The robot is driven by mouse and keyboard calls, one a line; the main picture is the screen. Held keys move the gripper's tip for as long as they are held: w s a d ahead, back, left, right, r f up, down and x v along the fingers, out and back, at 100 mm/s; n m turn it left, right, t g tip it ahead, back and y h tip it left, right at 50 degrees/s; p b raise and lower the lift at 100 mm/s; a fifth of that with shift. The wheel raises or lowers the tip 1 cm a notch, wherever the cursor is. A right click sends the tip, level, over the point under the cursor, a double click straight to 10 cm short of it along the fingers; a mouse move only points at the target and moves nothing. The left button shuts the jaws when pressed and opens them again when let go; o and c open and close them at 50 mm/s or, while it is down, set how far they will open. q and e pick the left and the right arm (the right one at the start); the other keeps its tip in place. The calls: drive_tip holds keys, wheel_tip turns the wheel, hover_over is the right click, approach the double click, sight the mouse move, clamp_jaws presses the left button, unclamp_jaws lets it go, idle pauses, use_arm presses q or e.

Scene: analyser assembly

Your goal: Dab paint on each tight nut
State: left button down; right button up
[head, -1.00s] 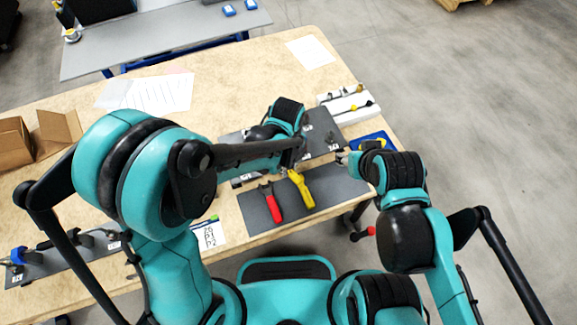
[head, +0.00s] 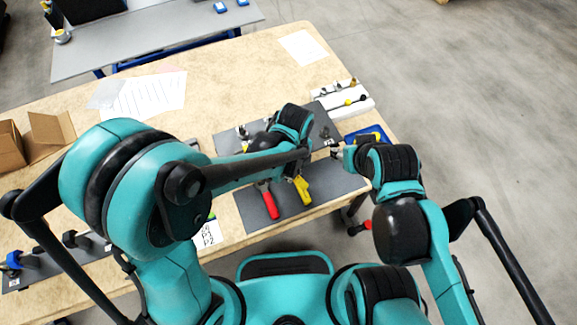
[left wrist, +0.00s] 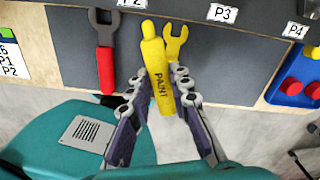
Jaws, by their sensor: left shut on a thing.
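In the left wrist view my left gripper (left wrist: 157,80) is shut on a yellow paint marker (left wrist: 153,50) lettered PAINT. The marker is above the grey mat (left wrist: 222,75). Fittings (head: 325,132) stand on the plate; nuts are not clear.
A white tray (head: 360,108) with small parts and a blue tray (head: 375,134) are at the table's right end. Labels P3 (left wrist: 222,13) and P4 (left wrist: 295,30) mark the plate. Papers (head: 148,97) and a cardboard box (head: 50,130) lie to the left.

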use_arm(q)
drive_tip(key=shift+s+d+r, duration=0.1)
drive_tip(key=shift+s+d, duration=0.15)
drive_tip(key=shift+s, duration=0.1)
wheel_tip(320, 180, up, 10)
drive_tip(key=p, duration=0.7)
drive_tip(key=shift+p, duration=0.3)
